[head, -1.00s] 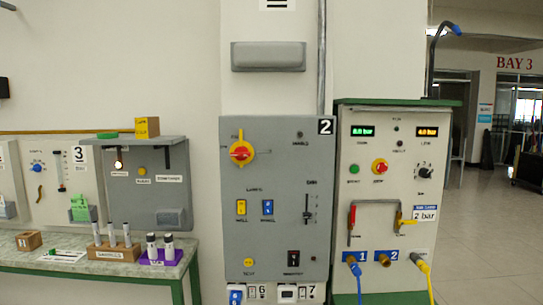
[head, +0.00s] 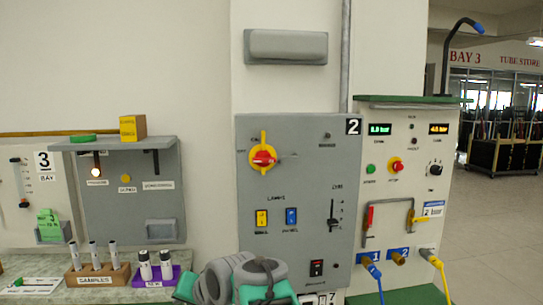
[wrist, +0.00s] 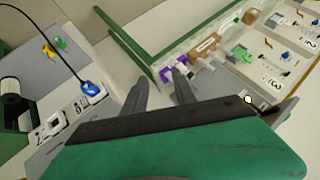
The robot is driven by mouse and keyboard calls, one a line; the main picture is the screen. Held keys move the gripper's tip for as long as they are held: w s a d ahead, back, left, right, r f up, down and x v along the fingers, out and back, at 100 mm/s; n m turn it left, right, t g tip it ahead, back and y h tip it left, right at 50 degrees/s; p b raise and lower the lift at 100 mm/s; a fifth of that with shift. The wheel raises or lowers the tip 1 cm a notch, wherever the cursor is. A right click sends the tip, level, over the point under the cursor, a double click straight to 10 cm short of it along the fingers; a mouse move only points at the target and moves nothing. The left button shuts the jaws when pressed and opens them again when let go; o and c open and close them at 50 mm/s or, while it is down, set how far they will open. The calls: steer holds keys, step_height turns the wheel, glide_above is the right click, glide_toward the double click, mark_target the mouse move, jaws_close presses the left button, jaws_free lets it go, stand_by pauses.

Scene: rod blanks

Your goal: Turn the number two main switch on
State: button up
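The grey number two panel (head: 300,180), marked with a black "2" plate (head: 353,127), stands upright in the middle of the head view. Its main switch (head: 263,157) is a red rotary knob on a yellow plate at upper left of the panel. Small lettering sits around it; I cannot read the switch position surely. My gripper (wrist: 160,77) shows in the wrist view with its two dark fingers apart and nothing between them. It is away from the switch, which the wrist view does not show. In the head view my grey and green arm covers the panel's lower left corner.
Right of the panel stands a cream cabinet (head: 400,190) with displays, clamp-like handles and blue and yellow hoses. Left is a bench with a samples rack (head: 98,275), a purple holder (head: 155,276) and a shelf (head: 110,143). A grey box (head: 285,47) juts out above the panel.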

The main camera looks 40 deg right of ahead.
steer(key=w+d+r+m+t+h, duration=0.1)
steer(key=w+d+r+m+t, duration=0.2)
steer(key=d+r, duration=0.6)
steer(key=m+t+h+p, duration=0.3)
steer(key=m+t, duration=0.2)
steer(key=m, duration=0.4)
glide_toward(266, 162)
steer(key=w, duration=0.1)
steer(key=p+x, duration=0.2)
steer(key=x, duration=0.5)
steer(key=shift+w+d+r, duration=0.1)
steer(key=shift+r, duration=0.1)
steer(key=shift+w+d+f, duration=0.1)
steer(key=shift+w, duration=0.2)
steer(key=shift+c, duration=0.2)
jaws_close()
